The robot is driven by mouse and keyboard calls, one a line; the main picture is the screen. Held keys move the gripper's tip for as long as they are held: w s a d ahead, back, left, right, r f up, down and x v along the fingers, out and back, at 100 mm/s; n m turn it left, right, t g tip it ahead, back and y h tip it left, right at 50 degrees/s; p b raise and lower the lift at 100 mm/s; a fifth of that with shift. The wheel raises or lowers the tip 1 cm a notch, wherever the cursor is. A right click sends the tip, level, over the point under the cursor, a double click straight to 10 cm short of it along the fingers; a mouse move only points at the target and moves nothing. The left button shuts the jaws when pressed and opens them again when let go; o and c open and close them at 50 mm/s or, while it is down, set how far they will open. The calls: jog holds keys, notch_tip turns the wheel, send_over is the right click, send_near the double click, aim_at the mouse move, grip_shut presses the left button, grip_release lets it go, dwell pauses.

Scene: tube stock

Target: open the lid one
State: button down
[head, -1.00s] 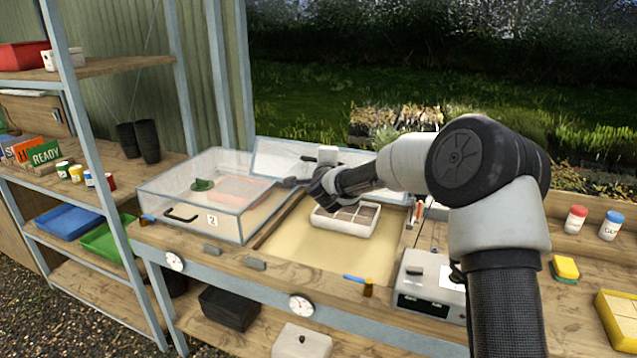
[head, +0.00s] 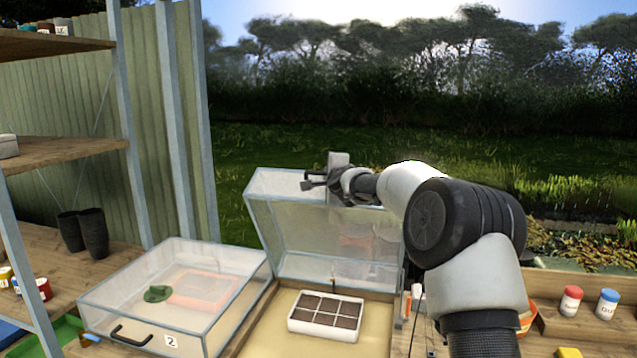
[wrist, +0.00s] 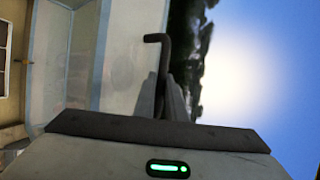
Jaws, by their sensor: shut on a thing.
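The clear lid one (head: 275,225) is swung up behind an open bed with a sandy floor (head: 255,325). My gripper (head: 320,181) is at the lid's raised upper edge, shut on its dark handle (head: 305,178). In the wrist view the fingers (wrist: 165,97) close around the handle's stem, and its bent end (wrist: 155,38) sticks out past them. The clear lid panel (wrist: 125,60) lies left of the fingers there. Part of the lid is hidden behind my arm in the head view.
A white tray with dark cells (head: 325,335) sits in the open bed. A closed clear lid marked 2 (head: 215,262) stands left of it, with a green item inside. Red-capped (head: 571,300) and blue-capped (head: 607,304) bottles stand at the right.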

jog(key=shift+w+d+r, duration=0.2)
jog(key=shift+w, duration=0.45)
jog(key=c, duration=2.1)
grip_release()
jog(key=shift+s+d+r+b, duration=0.15)
jog(key=shift+s+r+b, duration=0.35)
jog(key=shift+s+b, duration=1.7)
jog(key=shift+s+d+r+b, duration=0.15)
jog(key=shift+s+r+b, duration=0.55)
jog(key=shift+s, duration=2.85)
jog(key=shift+s+d+r+b, duration=0.15)
jog(key=shift+s+r+b, duration=0.2)
jog(key=shift+s+b, duration=1.9)
jog(key=shift+s+p, duration=0.55)
jog(key=shift+p, duration=0.1)
